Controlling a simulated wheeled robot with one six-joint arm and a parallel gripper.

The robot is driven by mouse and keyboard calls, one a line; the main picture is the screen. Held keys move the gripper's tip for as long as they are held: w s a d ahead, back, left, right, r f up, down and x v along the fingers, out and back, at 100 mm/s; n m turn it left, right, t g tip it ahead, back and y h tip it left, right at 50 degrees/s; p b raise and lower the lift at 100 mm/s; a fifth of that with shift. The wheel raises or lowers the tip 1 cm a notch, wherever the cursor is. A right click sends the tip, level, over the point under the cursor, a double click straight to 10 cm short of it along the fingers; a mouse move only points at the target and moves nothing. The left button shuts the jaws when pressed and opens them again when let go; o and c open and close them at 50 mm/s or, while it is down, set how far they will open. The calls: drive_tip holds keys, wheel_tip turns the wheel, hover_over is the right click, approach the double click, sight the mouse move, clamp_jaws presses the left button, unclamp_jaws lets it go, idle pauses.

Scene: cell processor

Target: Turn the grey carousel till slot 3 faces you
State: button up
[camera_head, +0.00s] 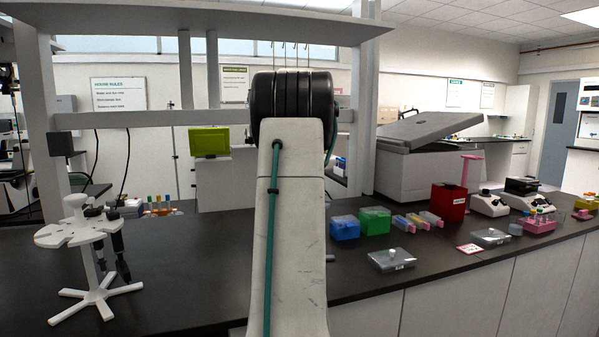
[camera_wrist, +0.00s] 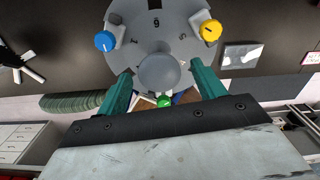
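The grey carousel (camera_wrist: 150,25) fills the upper middle of the wrist view, a round disc with a raised round hub (camera_wrist: 159,72) and small dark numbers too small to read surely. A blue-capped item (camera_wrist: 105,41) sits on its left and a yellow-capped one (camera_wrist: 210,31) on its right; a green cap (camera_wrist: 163,102) shows below the hub. My gripper (camera_wrist: 162,68) is open, its two teal fingers on either side of the hub with gaps to it in the picture. I cannot tell whether they touch the disc. In the head view my arm hides the carousel.
A white pipette stand (camera_head: 75,236) is on the dark bench at left. Right of my arm are a blue box (camera_head: 345,228), a green box (camera_head: 375,220), a clear-lidded case (camera_head: 391,260) and a red box (camera_head: 448,202). Bench between stand and arm is mostly clear.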

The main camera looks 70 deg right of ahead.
drive_tip(key=shift+r, duration=3.9)
